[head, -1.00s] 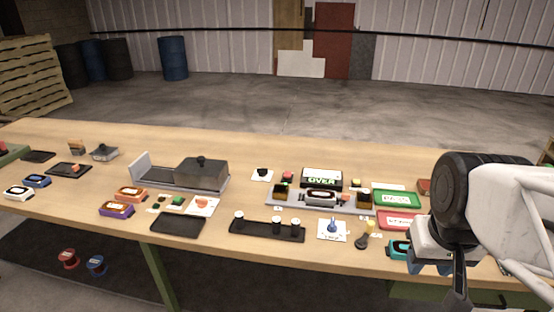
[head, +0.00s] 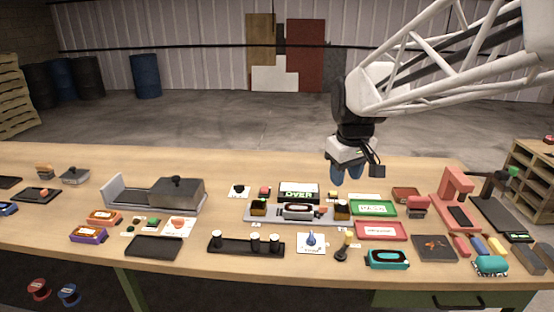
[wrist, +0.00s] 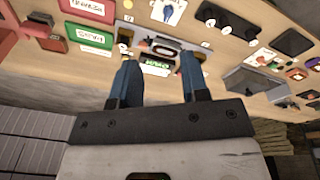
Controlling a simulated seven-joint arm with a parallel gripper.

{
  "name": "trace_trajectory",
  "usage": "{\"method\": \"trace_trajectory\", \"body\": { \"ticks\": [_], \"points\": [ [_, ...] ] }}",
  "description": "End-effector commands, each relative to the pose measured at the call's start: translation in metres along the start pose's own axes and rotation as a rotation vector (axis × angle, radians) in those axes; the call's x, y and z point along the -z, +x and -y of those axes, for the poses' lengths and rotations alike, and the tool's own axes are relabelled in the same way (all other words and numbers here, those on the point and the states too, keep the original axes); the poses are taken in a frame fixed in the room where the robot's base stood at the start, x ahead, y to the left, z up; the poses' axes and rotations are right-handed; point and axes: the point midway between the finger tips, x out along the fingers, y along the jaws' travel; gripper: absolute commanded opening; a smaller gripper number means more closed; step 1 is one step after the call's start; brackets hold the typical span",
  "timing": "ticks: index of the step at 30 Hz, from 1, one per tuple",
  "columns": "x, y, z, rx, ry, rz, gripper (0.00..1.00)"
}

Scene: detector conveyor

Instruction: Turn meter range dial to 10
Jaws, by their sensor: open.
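My gripper (head: 347,177) is open and empty, with blue fingers, raised above the back of the bench, behind and right of the meter display. In the wrist view its two fingers (wrist: 159,66) stand apart with the bench beyond them. The meter display (head: 299,190) reads OVER in green, and it also shows in the wrist view (wrist: 156,65). A blue pointer knob (head: 311,238) sits on a white marked card near the front edge; its markings are too small to read. A black knob (head: 239,189) sits on another white card left of the display. I cannot tell which knob is the range dial.
A grey conveyor fixture (head: 270,213) lies in front of the display. A black rack with several pegs (head: 246,248), a green tray (head: 374,207), a red tray (head: 381,231) and a teal device (head: 387,258) are nearby. A red press (head: 452,193) stands to the right.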

Motion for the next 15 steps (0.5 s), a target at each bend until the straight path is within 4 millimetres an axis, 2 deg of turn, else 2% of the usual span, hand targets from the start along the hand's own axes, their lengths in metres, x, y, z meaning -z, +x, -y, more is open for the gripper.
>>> {"method": "trace_trajectory", "body": {
  "ticks": [3,15],
  "points": [
    [0.032,0.006,-0.002,0.007,-0.058,0.008,0.41],
    [0.134,0.035,-0.002,0.027,-0.258,0.029,0.41]
  ]
}}
